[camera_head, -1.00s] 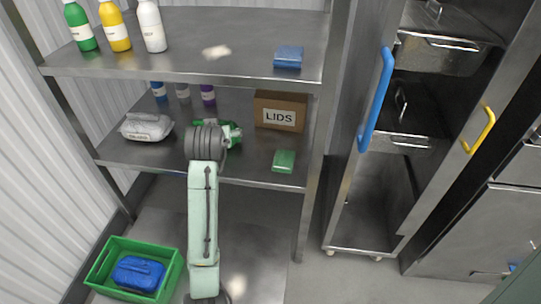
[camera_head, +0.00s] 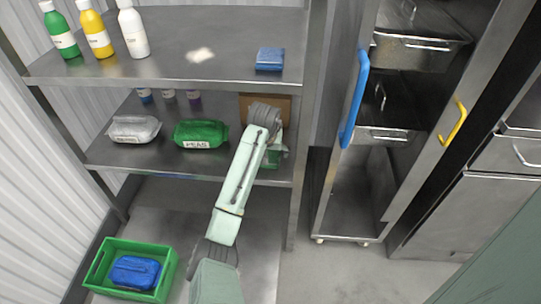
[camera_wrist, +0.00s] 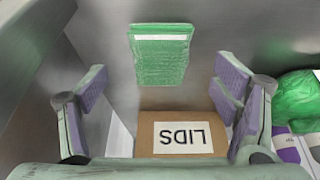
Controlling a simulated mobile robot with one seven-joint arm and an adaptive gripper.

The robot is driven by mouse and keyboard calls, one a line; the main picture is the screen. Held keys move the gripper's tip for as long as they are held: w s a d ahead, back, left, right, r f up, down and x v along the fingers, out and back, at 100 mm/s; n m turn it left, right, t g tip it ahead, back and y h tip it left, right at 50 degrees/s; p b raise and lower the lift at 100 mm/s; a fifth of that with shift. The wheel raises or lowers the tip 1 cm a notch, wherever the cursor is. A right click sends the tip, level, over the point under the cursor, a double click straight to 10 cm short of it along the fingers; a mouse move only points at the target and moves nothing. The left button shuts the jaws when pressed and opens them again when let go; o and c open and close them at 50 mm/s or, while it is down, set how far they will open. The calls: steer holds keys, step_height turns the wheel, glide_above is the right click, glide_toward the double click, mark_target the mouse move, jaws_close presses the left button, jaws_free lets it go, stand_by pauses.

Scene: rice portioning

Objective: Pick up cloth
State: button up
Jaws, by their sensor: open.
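A folded green cloth (camera_wrist: 160,53) lies on the middle shelf, ahead of my fingers in the wrist view. In the head view the green cloth (camera_head: 271,160) is partly covered by my wrist. My gripper (camera_wrist: 161,73) is open and empty, with one finger on either side of the cloth in the wrist view. I cannot tell how far above the shelf it is. A folded blue cloth (camera_head: 270,58) lies on the top shelf.
The LIDS box (camera_wrist: 182,137) stands close to my gripper. A green PEAS bag (camera_head: 201,134) and a white bag (camera_head: 134,129) lie on the same shelf. The top shelf (camera_head: 165,73) hangs above. A green crate (camera_head: 96,268) holds a blue bundle on the floor.

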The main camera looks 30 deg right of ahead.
mark_target(271, 156)
steer(key=shift+w+d, duration=0.3)
steer(key=shift+w, duration=0.1)
steer(key=shift+w+d+f, duration=0.2)
steer(key=shift+p+x, duration=0.55)
steer(key=shift+x, duration=1.75)
steer(key=shift+f, duration=0.2)
steer(key=shift+c, duration=0.4)
steer(key=shift+f, duration=0.1)
steer(key=c, duration=1.1)
steer(key=shift+o, duration=0.2)
steer(key=shift+s, duration=0.1)
